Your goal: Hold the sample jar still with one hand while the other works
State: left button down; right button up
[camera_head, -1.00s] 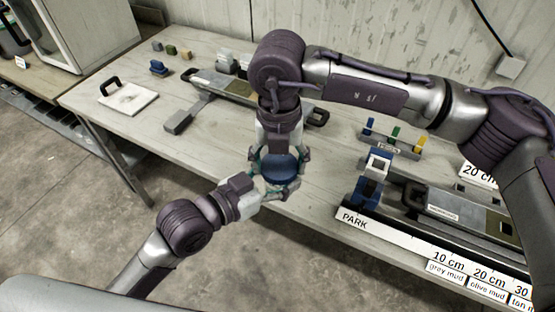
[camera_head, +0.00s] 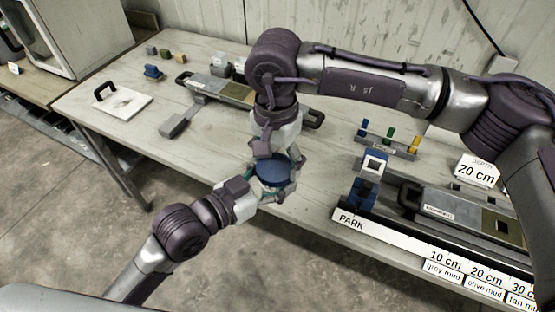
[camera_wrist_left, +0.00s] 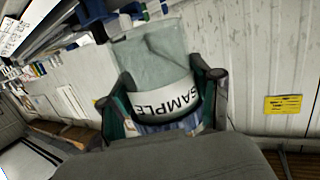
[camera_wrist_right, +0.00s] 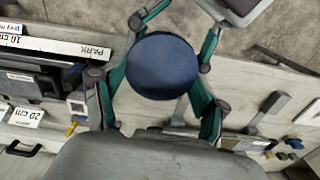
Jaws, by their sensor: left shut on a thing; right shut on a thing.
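The sample jar (camera_wrist_left: 152,52) has a clear body and a white "SAMPLE" label. Its round blue lid (camera_head: 274,171) faces up in the head view and also fills the middle of the right wrist view (camera_wrist_right: 162,66). The jar is held in the air in front of the bench's near edge. My left gripper (camera_wrist_left: 165,88) is shut around the jar's body from the side. My right gripper (camera_wrist_right: 157,90) comes from the bench side and is shut on the jar at its lid. The fingers of both grippers sit close together around the jar. The jar's contents cannot be made out.
The bench (camera_head: 215,148) lies just beyond the jar. A long rack marked "PARK" (camera_head: 352,222) and a "20 cm" card (camera_head: 474,171) stand at right. A white board with a black handle (camera_head: 122,104) lies at left. Open floor (camera_head: 190,270) lies below the jar.

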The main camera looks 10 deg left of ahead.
jog(key=n, duration=0.5)
jog(key=shift+w+a, duration=0.1)
jog(key=shift+a, duration=0.05)
jog(key=n, duration=0.5)
jog(key=shift+a, duration=0.1)
jog(key=shift+r, duration=0.15)
jog(key=shift+r, duration=1)
